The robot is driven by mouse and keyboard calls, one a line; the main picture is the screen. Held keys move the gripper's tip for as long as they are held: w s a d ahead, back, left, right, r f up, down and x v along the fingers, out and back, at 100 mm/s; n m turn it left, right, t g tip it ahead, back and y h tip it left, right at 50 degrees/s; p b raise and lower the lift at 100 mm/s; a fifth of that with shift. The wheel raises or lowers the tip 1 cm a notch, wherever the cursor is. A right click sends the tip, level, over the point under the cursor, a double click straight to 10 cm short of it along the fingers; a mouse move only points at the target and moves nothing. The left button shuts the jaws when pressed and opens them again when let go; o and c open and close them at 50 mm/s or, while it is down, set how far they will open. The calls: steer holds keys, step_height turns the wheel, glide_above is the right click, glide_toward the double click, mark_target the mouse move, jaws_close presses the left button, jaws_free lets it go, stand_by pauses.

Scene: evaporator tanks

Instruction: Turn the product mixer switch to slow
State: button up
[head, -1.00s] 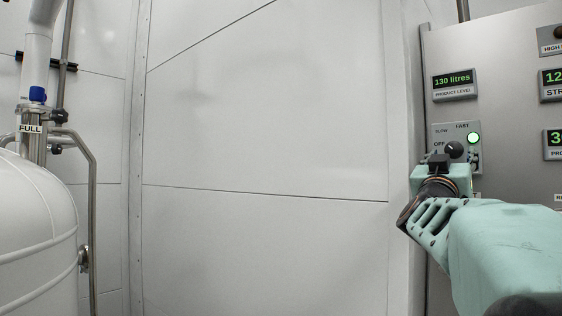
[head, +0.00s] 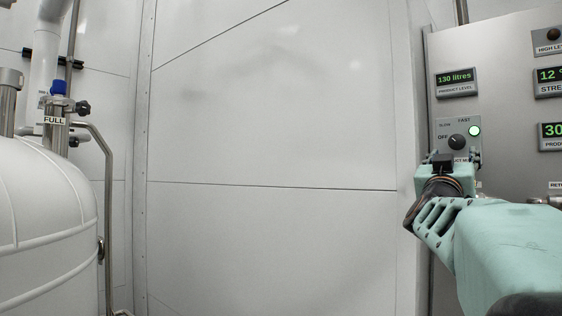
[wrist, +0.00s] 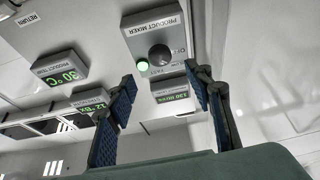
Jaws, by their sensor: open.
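The product mixer switch is a round black knob (head: 458,142) on a grey panel plate, with OFF, SLOW and FAST marked around it. A green lamp (head: 475,130) at its upper right is lit. I cannot tell exactly which mark the knob points to. In the wrist view the knob (wrist: 159,54) shows tilted, under its PRODUCT MIXER label. My gripper (wrist: 161,84) is open and empty, with blue-padded fingers apart; the knob shows beyond the gap between them. In the head view my gripper (head: 441,160) is just below the knob and covers part of the label.
The product level display (head: 455,83) reads 130 litres above the switch. Other displays, such as the strength display (head: 550,83), sit to the right. A white tank (head: 45,230) with a FULL tag stands at the left. Bare wall panels (head: 270,110) fill the middle.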

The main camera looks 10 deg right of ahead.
steer(key=shift+s+a+f, duration=0.15)
steer(key=shift+s+a, duration=0.05)
steer(key=shift+a, duration=0.05)
stand_by(0.5)
